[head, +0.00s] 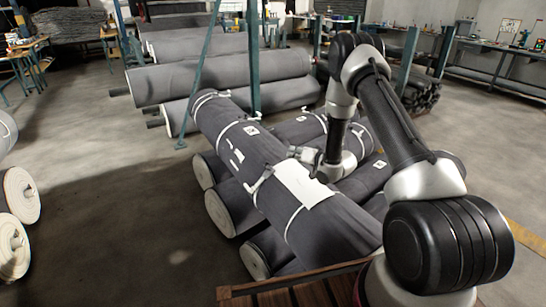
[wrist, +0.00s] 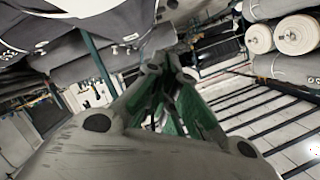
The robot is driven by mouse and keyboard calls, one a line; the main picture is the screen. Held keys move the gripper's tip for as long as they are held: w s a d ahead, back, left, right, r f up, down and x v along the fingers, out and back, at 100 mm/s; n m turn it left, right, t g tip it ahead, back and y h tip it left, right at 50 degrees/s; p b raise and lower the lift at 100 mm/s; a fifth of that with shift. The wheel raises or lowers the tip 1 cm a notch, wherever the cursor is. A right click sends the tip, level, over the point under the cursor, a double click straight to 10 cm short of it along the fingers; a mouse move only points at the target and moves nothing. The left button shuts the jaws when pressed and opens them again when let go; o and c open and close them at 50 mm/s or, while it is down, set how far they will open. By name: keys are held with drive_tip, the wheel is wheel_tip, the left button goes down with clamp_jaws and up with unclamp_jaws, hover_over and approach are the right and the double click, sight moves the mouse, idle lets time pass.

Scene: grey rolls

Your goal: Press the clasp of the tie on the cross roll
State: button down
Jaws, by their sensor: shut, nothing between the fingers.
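The cross roll (head: 236,150) is a long dark grey roll lying slantwise on top of several other rolls. Pale ties (head: 291,218) go around it, and a large white sheet (head: 302,186) lies on its upper side. A small pale fitting (head: 260,183) on the tie left of the sheet looks like the clasp; it is too small to make out clearly. My gripper (head: 296,153) is over the far right side of the roll, beyond the sheet and apart from the fitting. In the wrist view my gripper (wrist: 163,62) has its fingers together, with nothing between them.
Rolls (head: 232,207) lie crosswise under the cross roll. A teal post (head: 254,65) and a slanting brace (head: 205,60) stand behind it. More rolls (head: 220,75) are stacked at the back. A slatted wooden surface (head: 300,290) is in front.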

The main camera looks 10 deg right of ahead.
drive_tip(key=w+a+f, duration=0.1)
drive_tip(key=w+a, duration=0.1)
drive_tip(key=w+a+f, duration=0.2)
drive_tip(key=w, duration=0.1)
drive_tip(key=w+a+f, duration=0.2)
drive_tip(key=shift+w+a+f, duration=0.1)
drive_tip(key=shift+w+a, duration=0.1)
drive_tip(key=shift+w, duration=0.1)
drive_tip(key=shift+s+a+f, duration=0.1)
drive_tip(key=shift+a+f, duration=0.15)
drive_tip(key=shift+f, duration=0.1)
